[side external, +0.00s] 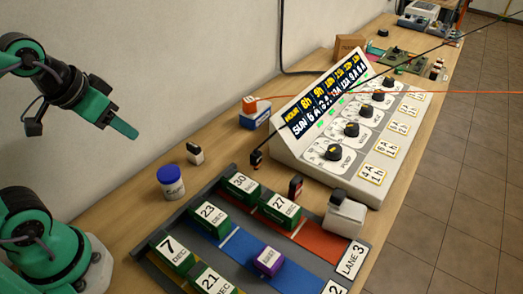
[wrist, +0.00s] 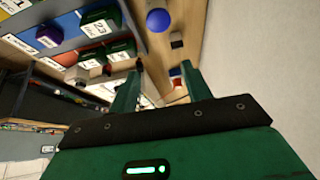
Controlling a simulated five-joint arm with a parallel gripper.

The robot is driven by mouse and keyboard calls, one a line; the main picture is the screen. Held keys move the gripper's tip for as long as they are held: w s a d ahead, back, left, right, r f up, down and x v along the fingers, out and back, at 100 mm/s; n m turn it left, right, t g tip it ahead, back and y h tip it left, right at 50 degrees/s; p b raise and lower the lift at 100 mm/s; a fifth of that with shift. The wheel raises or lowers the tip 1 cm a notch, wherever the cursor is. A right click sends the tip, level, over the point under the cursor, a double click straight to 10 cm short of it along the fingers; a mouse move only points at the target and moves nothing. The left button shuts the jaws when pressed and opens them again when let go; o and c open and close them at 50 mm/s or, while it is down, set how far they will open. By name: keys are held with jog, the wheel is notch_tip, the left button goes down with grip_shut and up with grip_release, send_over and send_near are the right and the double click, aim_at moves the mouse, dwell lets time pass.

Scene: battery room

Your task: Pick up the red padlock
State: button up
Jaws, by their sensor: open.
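The red padlock (side external: 296,187) is a small dark red block with a black top. In the side view it stands at the far edge of the lane board (side external: 229,167), beside the green 27 DEC block (side external: 281,208). A small red piece in the wrist view (wrist: 107,70), left of my fingers, looks like it. My gripper (side external: 131,130) is up at the left in the side view, well away from the padlock. In the wrist view my gripper (wrist: 163,68) shows two green fingers spread apart with nothing between them.
A blue-lidded tub (side external: 171,182) and a small white-and-black item (side external: 195,153) stand left of the board. A white box (side external: 344,215) is right of the padlock. A sloped control panel (side external: 337,120) rises behind it. The wood left of the tub is clear.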

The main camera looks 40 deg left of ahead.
jog(key=shift+w, duration=0.1)
jog(key=shift+c, duration=0.4)
jog(key=g, duration=0.6)
send_over(297, 179)
jog(key=shift+m, duration=0.3)
jog(key=f, duration=1.4)
jog(key=shift+w+a+f, duration=0.1)
jog(key=shift+a+f, duration=0.2)
jog(key=shift+f, duration=0.1)
jog(key=shift+d+f, duration=0.15)
jog(key=shift+f, duration=0.1)
jog(key=shift+d+f, duration=0.1)
jog(key=shift+f, duration=3.8)
